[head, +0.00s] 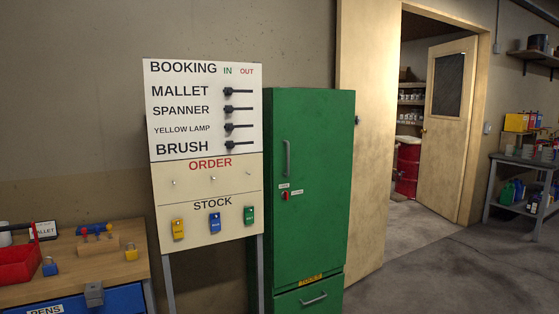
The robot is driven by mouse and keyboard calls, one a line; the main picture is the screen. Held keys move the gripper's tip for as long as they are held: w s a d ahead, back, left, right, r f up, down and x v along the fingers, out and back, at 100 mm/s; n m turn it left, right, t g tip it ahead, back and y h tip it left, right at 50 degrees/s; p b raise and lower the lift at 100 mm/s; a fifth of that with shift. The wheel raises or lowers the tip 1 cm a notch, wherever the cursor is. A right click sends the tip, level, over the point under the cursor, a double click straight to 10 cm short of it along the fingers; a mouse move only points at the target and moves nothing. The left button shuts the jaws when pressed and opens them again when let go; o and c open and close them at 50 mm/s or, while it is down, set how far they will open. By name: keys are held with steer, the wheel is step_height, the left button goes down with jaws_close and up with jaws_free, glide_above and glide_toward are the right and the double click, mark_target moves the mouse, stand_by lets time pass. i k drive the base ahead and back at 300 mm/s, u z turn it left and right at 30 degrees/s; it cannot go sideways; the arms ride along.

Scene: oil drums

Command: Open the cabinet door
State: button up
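A tall green cabinet (318,190) stands against the wall in the middle of the head view. Its door looks shut. A vertical grey handle (287,158) is on the door's left side. Below the handle are two small white labels and a red knob (285,196). A drawer with a grey handle (313,300) and a yellow label is at the bottom of the cabinet. The booking board stands in front of the cabinet's left edge and hides part of its side. My gripper is not in view.
The booking board (203,150) stands on legs just left of the cabinet. A workbench (75,262) with a red bin is at far left. Right of the cabinet, a doorway with an open wooden door (446,170) shows a red drum (408,168). Floor at right (450,270) is clear.

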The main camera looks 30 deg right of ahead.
mark_target(313, 130)
steer(key=z, duration=0.15)
steer(key=i, duration=0.95)
steer(key=u, duration=0.1)
